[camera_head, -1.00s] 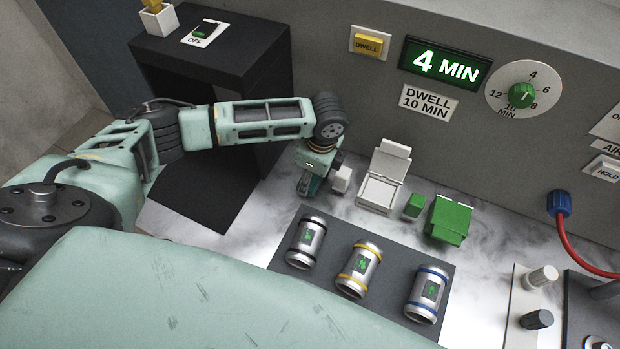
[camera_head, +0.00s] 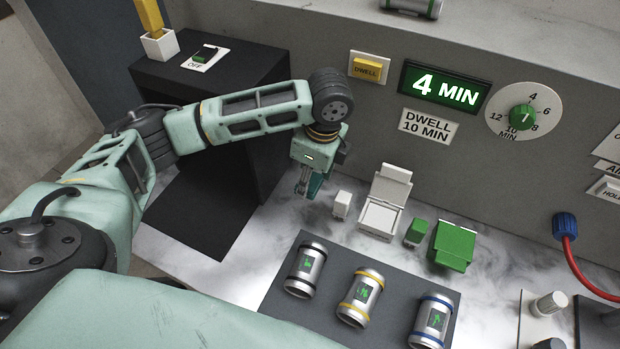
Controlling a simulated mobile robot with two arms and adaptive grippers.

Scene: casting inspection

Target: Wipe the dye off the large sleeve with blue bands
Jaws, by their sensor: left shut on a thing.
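The sleeve with blue bands (camera_head: 431,322) lies at the right of the dark mat (camera_head: 390,268); it is silver, with a dark panel bearing a green mark, and the lower frame edge cuts it off. My left gripper (camera_head: 307,188) points down above the worktop, left of a small white block (camera_head: 342,204). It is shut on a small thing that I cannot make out. The white block stands apart from it, beside an open white box (camera_head: 381,218). A green block (camera_head: 415,232) stands beside a green box (camera_head: 451,245). My right gripper is not in view.
A sleeve with black bands (camera_head: 305,270) and one with yellow bands (camera_head: 360,298) share the mat. A sleeve with green bands (camera_head: 412,6) lies on the upper ledge. A grey panel holds a "4 MIN" display (camera_head: 444,87) and dial (camera_head: 523,117). A red hose (camera_head: 585,282) hangs right.

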